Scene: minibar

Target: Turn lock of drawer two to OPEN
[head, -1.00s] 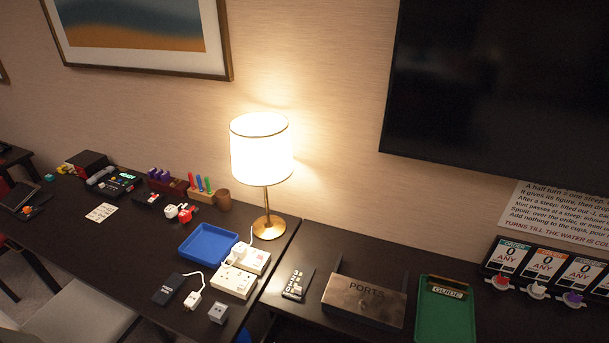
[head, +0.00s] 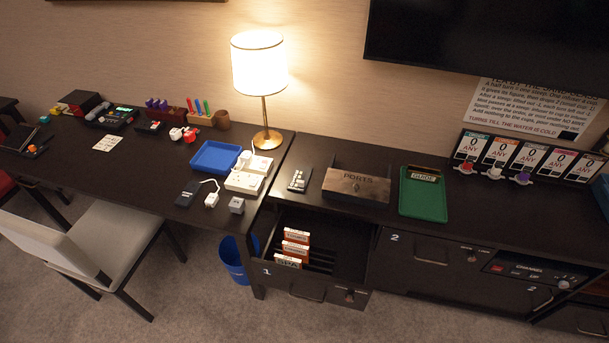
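Drawer two (head: 415,272) is in the right cabinet, its dark front marked with a white 2 at the upper left. It appears shut, with a bar handle (head: 431,262) in the middle. A small lock knob (head: 472,256) sits near its upper right corner, with tiny marks around it. The marks are too small to read, so I cannot tell which way the lock is set. Neither of my grippers is in view.
Drawer one (head: 305,285), left of drawer two, stands pulled out with several small boxes (head: 292,247) inside. A control panel (head: 530,271) is to the right. A chair (head: 105,245) and a blue bin (head: 235,262) stand left. Carpet in front is clear.

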